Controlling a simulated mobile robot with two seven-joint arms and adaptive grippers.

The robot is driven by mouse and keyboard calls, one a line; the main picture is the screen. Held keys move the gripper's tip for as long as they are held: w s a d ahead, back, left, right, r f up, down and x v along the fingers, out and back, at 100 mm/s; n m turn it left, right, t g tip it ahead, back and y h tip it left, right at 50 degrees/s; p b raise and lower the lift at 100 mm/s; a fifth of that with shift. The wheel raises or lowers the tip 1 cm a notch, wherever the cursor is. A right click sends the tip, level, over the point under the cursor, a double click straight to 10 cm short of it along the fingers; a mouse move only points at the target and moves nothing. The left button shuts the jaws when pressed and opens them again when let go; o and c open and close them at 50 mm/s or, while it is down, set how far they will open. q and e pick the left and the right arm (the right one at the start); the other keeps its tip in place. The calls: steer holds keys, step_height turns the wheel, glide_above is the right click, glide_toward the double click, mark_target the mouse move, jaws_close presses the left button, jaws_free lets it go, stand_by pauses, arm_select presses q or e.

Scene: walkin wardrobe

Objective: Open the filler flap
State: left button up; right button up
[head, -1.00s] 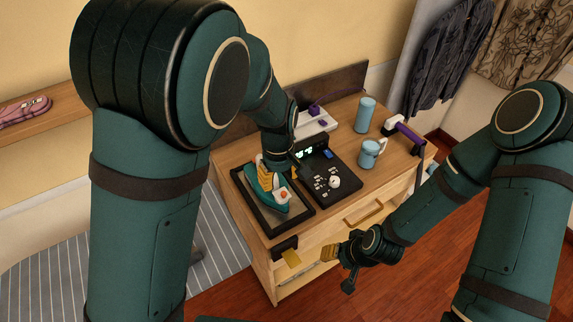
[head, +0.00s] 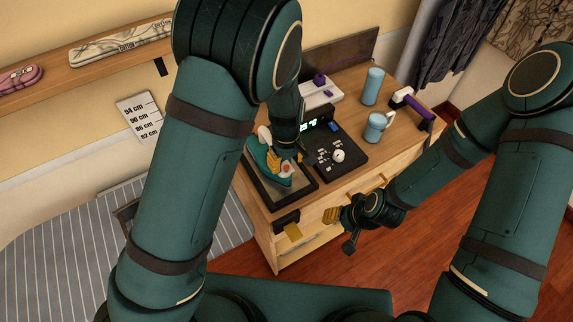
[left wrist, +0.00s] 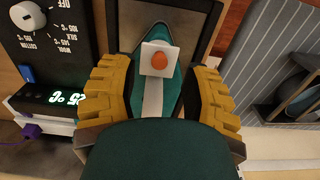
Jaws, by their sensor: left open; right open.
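A teal iron (head: 259,158) rests in a black-framed tray (head: 291,203) on the wooden dresser. On the iron sits a small white square flap with an orange knob (left wrist: 160,58), which I take as the filler flap; it lies flat in the left wrist view and is tiny in the head view. My left gripper (head: 284,160) is over the iron, its yellow-padded fingers (left wrist: 158,88) open on either side of the iron's body, the flap just ahead between them. Whether the pads touch the iron I cannot tell. My right gripper (head: 334,215) is open and empty before the dresser's front.
A black control panel (head: 335,150) with a white dial and lit display is close beside the iron. A light-blue mug (head: 375,128), a blue cylinder (head: 373,86) and a purple-handled tool (head: 412,104) stand farther right. A striped ironing surface (head: 70,240) lies left.

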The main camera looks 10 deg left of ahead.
arm_select(q)
steer(key=shift+f, duration=1.15)
jaws_close()
steer(key=shift+w+r, duration=0.1)
steer(key=g, duration=0.1)
steer(key=h, duration=0.1)
steer(key=g+h, duration=0.1)
steer(key=shift+w+a+r+g, duration=0.3)
steer(key=shift+w+a, duration=0.05)
steer(key=shift+w+a+r+g+h, duration=0.15)
steer(key=shift+w+g+h, duration=0.1)
steer(key=shift+g+h, duration=0.4)
steer(key=shift+w+a+r+g+h, duration=0.1)
steer(key=shift+w+a+g+h, duration=0.2)
steer(key=shift+g, duration=0.55)
steer(key=shift+d, duration=0.15)
